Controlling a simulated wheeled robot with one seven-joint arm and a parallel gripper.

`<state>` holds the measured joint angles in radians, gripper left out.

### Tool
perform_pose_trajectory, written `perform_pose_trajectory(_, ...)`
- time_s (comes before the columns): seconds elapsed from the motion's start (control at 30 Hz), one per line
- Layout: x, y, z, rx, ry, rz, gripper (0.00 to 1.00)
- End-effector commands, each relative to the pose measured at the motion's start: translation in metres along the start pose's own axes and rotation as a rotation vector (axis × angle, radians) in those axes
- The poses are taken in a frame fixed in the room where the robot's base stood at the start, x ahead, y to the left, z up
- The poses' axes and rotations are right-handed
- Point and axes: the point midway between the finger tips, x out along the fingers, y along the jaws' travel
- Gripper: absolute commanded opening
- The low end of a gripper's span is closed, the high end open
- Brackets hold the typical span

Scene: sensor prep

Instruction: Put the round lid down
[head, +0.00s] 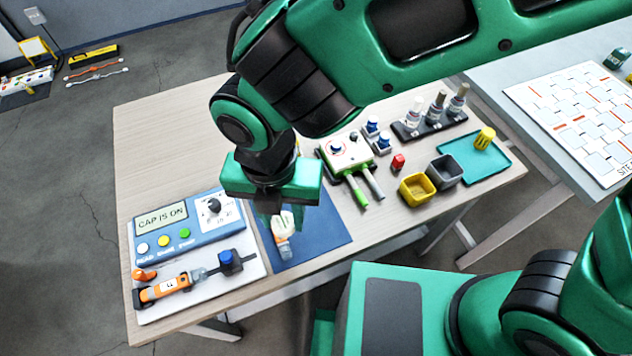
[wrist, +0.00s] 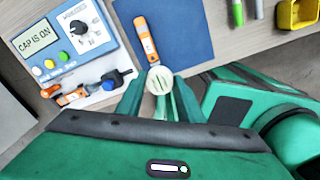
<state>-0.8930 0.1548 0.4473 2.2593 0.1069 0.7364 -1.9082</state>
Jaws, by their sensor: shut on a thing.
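My gripper (head: 283,212) hangs over the blue mat (head: 325,238), and its fingers also show in the wrist view (wrist: 160,88). It is shut on the round lid, a cream disc with slots that shows between the fingertips in the wrist view (wrist: 159,78). In the head view the pale lid (head: 285,222) is partly hidden by the gripper. An orange and white handheld sensor (wrist: 147,40) lies on the mat, its near end close to the lid. I cannot tell whether the lid touches it or the mat.
A blue panel (head: 186,222) reading CAP IS ON and a white tray with an orange tool (head: 163,288) are left of the mat. A green-handled device (head: 347,152), yellow bin (head: 417,189) and grey bin (head: 444,171) stand to the right. The mat's right part is bare.

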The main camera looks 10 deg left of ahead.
Motion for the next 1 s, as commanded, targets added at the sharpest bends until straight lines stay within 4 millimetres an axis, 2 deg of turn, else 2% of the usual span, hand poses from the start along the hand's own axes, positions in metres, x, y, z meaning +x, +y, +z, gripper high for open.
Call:
perform_pose_trajectory(0.07,0.005,-0.003,0.007,-0.006,0.001,-0.002,0.21)
perform_pose_trajectory(0.4,0.045,-0.026,0.071,0.004,0.002,-0.003,0.21)
perform_pose_trajectory(0.6,0.063,-0.037,0.101,0.006,0.001,-0.002,0.21)
perform_pose_trajectory(0.8,0.072,-0.040,0.110,0.003,0.000,-0.001,0.21)
perform_pose_trajectory(1.0,0.099,-0.040,0.110,0.003,0.002,-0.002,0.21)
